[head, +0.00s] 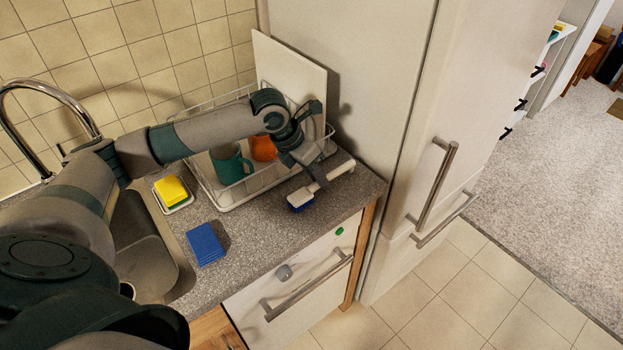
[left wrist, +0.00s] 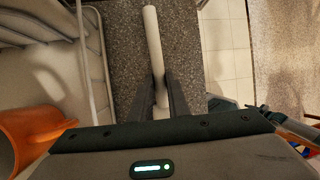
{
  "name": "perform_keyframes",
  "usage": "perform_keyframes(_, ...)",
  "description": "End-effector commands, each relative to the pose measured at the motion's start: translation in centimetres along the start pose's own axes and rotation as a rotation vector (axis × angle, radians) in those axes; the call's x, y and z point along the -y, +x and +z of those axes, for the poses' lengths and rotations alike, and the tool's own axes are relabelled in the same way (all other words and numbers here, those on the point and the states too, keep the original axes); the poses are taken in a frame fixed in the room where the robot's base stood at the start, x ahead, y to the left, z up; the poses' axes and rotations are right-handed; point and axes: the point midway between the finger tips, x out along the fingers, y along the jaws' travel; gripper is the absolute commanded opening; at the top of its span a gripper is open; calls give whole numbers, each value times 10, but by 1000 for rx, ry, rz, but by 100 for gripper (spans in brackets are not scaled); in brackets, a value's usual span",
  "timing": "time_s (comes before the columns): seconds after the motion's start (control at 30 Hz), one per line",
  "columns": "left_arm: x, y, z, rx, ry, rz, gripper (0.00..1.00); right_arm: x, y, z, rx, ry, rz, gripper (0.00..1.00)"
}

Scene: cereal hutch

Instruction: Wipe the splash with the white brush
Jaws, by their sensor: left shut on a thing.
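My left gripper (head: 312,178) is shut on the white brush (head: 337,171), low over the counter near its front right corner. The brush's head, with blue bristles (head: 301,206), points left toward the front edge; I cannot tell if the bristles touch the counter. In the left wrist view the white handle (left wrist: 152,40) runs between my two fingers (left wrist: 160,95), and the bristles are hidden there. I cannot make out a splash on the speckled counter (head: 260,232). My right gripper is not in view.
A white wire dish rack (head: 240,196) holds a green mug (head: 230,168), an orange item (head: 263,148) and a white board (head: 285,70). A blue sponge (head: 205,244) and a yellow sponge (head: 171,189) on a dish lie by the sink. The tall fridge (head: 360,80) stands right.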

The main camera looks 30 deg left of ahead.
Motion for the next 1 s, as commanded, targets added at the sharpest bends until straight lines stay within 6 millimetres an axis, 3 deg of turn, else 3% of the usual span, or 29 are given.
perform_keyframes(0.23, 0, 3, 7, 0, 1, 0, 0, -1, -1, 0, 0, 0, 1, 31)
perform_keyframes(1.0, 0, 4, 0, -5, 0, 0, 0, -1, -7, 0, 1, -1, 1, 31)
